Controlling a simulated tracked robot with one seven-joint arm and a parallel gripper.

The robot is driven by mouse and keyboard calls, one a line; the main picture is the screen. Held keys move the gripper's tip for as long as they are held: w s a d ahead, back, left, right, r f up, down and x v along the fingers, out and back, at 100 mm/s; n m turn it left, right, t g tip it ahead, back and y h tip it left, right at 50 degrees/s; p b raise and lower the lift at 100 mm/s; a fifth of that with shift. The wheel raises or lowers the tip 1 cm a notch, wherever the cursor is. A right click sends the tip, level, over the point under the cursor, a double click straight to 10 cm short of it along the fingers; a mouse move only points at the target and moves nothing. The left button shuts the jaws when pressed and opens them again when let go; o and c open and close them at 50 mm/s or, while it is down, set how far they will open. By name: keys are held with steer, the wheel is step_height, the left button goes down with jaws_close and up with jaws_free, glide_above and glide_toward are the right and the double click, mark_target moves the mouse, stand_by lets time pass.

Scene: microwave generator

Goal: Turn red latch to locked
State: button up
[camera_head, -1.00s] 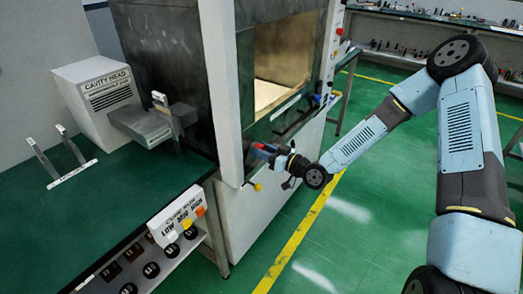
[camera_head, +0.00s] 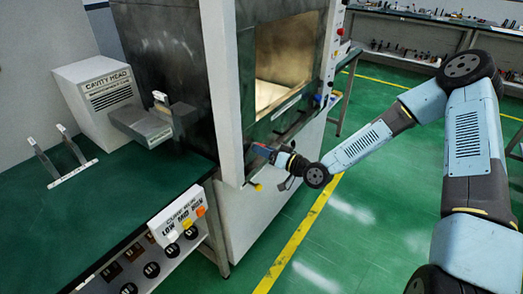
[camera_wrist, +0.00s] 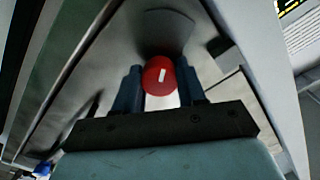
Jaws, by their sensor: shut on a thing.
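The red latch (camera_wrist: 158,76) is a round red knob with a short white mark. It shows in the wrist view between the two dark blue fingers of my gripper (camera_wrist: 160,88). The fingers are shut on its sides, and the white mark stands nearly upright in that view, tilted slightly. In the head view my gripper (camera_head: 262,151) is at the lower front of the machine (camera_head: 262,225), beside its pale front post. The latch is hidden or too small to tell apart there.
A yellow knob (camera_head: 256,187) sticks out just below my gripper. A blue knob (camera_head: 317,100) and a red button (camera_head: 340,31) are on the machine's right side. A green bench (camera_head: 110,205) with a control box (camera_head: 177,216) stands at left.

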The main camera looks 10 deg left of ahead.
steer(key=m, duration=1.3)
steer(key=shift+w+d+f, duration=0.35)
steer(key=shift+w, duration=0.05)
steer(key=shift+m, duration=0.4)
steer(key=o, duration=0.8)
steer(key=shift+w, duration=0.1)
steer(key=shift+o, duration=1.3)
steer(key=shift+s+a+r, duration=0.1)
steer(key=shift+s, duration=0.1)
steer(key=shift+s, duration=0.1)
steer(key=v, duration=1.3)
steer(key=shift+d, duration=0.35)
